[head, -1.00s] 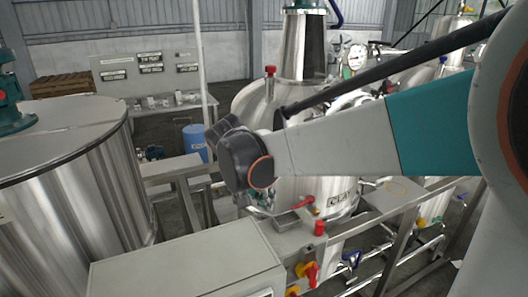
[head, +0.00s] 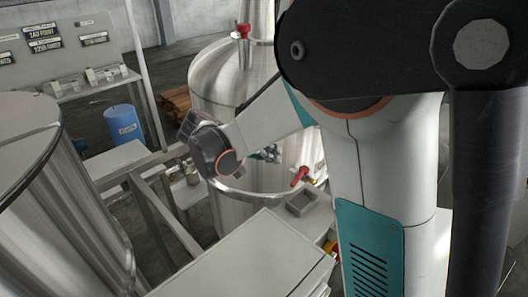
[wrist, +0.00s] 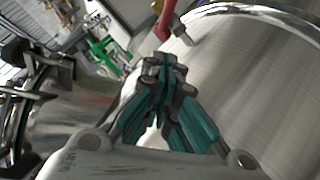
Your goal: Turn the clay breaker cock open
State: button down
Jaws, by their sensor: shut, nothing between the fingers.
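The steel tank (head: 222,88) that bore the CLAY label earlier stands at the centre of the head view; its label is now hidden. A red-handled cock (head: 300,176) sits low on its front right, beside a small grey box. A red handle (wrist: 167,18) also shows in the wrist view, beyond and slightly above my fingertips and apart from them; I cannot tell for sure that it is the same cock. My gripper (wrist: 165,65) is shut and empty, its green fingers together in front of the brushed steel wall. In the head view my arm hides most of it.
Another red-topped fitting (head: 243,31) stands on the tank's shoulder. A large steel vessel (head: 45,200) fills the left. A pale cabinet (head: 235,262) is in front, with a metal frame (head: 160,215) to its left. A blue drum (head: 123,124) stands behind.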

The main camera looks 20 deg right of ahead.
aim_at(299, 174)
jog(key=s+d+f, duration=0.1)
jog(key=d+f, duration=0.3)
jog(key=f, duration=0.1)
jog(key=shift+s+d+f, duration=0.3)
jog(key=shift+f, duration=0.05)
jog(key=shift+s+d+n+t+b, duration=0.15)
jog(key=shift+s+n+t+b, duration=0.4)
jog(key=shift+n+t, duration=0.2)
jog(key=shift+s+d, duration=0.15)
jog(key=shift+s, duration=0.05)
jog(key=shift+s+d+b, duration=0.55)
jog(key=shift+s+b, duration=0.25)
jog(key=shift+s, duration=0.1)
dwell(0.7)
